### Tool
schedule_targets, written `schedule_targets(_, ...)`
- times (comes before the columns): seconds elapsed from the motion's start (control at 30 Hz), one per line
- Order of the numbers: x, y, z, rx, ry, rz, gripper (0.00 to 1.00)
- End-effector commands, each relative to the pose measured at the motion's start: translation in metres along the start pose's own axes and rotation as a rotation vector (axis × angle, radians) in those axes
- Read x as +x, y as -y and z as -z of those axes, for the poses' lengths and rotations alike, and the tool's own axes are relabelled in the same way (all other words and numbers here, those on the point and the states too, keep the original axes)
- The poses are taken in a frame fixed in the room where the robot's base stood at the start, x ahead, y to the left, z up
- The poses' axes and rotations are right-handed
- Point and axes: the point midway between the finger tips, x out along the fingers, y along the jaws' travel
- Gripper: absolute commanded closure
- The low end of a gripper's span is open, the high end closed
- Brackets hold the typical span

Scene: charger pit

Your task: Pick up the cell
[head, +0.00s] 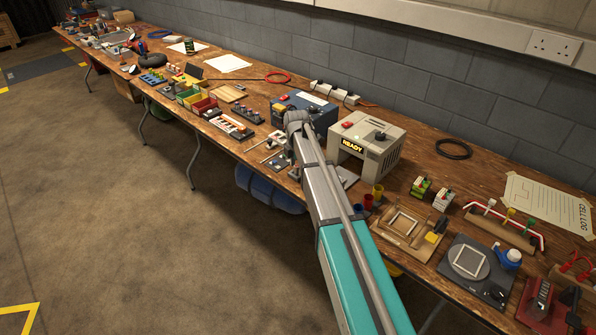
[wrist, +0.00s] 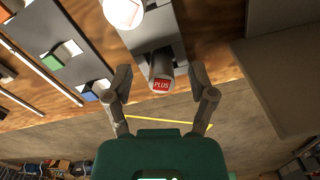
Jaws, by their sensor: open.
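The cell (wrist: 161,72) is a grey cylinder with a red end marked PLUS, in the middle of the wrist view. It lies at the end of a grey holder (wrist: 158,35) on the wooden bench. My gripper (wrist: 160,82) is open, with one finger on each side of the cell's marked end. Small gaps seem to show between the fingers and the cell. In the head view my arm reaches over the bench beside the charger marked READY (head: 366,142); I cannot make out the cell there.
A second white round piece with red lettering (wrist: 123,12) is at the wrist view's top. A grey panel with coloured blocks (wrist: 65,50) lies left, and a large grey-brown block (wrist: 285,85) stands right. In the head view, a dark blue box (head: 318,113) stands behind my arm.

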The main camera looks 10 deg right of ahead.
Motion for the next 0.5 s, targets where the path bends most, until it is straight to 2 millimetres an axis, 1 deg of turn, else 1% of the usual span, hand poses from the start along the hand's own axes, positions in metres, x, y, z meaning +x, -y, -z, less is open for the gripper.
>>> schedule_targets(0.13,0.0000,-0.0001,0.0002,0.000,0.000,0.000,0.28)
schedule_targets(0.27,0.0000,-0.0001,0.0003,0.000,0.000,0.000,0.52)
schedule_targets(0.3,0.0000,-0.0001,0.0002,0.000,0.000,0.000,0.60)
schedule_targets(0.37,0.0000,-0.0002,0.0003,0.000,0.000,0.000,0.71)
schedule_targets(0.4,0.0000,-0.0002,0.0003,0.000,0.000,0.000,0.78)
schedule_targets(0.47,0.0000,-0.0001,0.0004,0.000,0.000,0.000,0.89)
schedule_targets(0.5,0.0000,-0.0001,0.0004,0.000,0.000,0.000,0.97)
